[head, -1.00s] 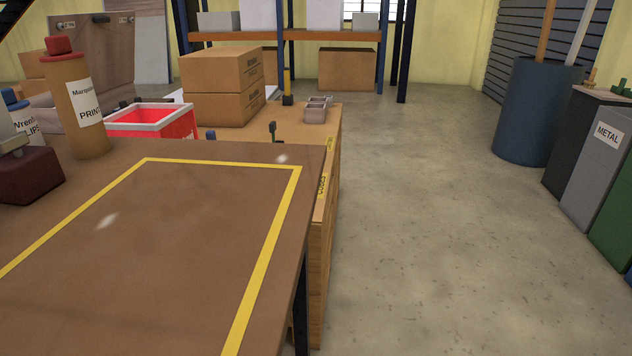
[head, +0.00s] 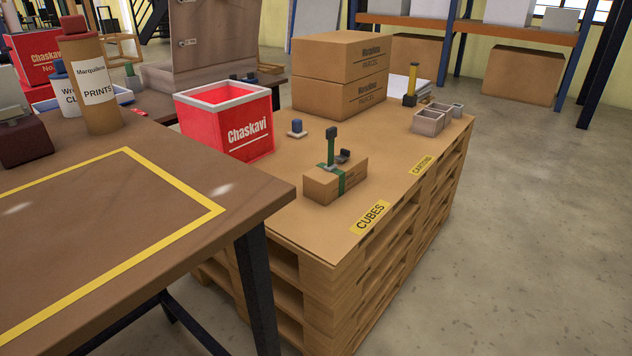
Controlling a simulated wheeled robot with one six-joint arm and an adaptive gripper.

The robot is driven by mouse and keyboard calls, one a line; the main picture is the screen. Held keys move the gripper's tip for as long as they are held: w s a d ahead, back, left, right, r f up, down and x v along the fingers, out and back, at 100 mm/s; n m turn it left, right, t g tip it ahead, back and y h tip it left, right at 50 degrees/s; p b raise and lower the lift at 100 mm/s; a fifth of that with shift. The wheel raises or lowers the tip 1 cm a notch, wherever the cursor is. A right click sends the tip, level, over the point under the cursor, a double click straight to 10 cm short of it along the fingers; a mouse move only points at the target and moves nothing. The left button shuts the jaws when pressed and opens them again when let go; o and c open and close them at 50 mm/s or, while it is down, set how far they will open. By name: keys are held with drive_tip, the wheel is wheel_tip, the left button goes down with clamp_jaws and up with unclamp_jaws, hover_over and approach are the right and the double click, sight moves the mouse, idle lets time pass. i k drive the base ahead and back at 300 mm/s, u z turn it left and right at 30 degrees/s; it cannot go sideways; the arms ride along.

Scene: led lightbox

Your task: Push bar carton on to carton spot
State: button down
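A small brown carton (head: 322,187) with a green band and an upright dark green bar sits on the pallet stack (head: 285,205), behind its "CUBES" label (head: 369,217). I take it as the bar carton, though no name on it is readable. A second yellow label, apparently "CARTONS" (head: 420,165), is farther back along the same edge. No clearly marked carton spot shows on the pallet top. A yellow outlined rectangle (head: 175,183) marks the brown table in front; its visible inside is empty. My gripper is not in view.
A red Chaskavi bin (head: 226,127), a small blue-topped piece (head: 297,128), two stacked parcels (head: 341,72) and small grey trays (head: 430,119) share the pallet top. Floor at right (head: 530,230) is clear.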

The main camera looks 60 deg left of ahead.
sight(323, 184)
drive_tip(key=u, duration=0.8)
drive_tip(key=i, duration=1.1)
drive_tip(key=u, duration=1.45)
drive_tip(key=i, duration=0.35)
drive_tip(key=u, duration=0.4)
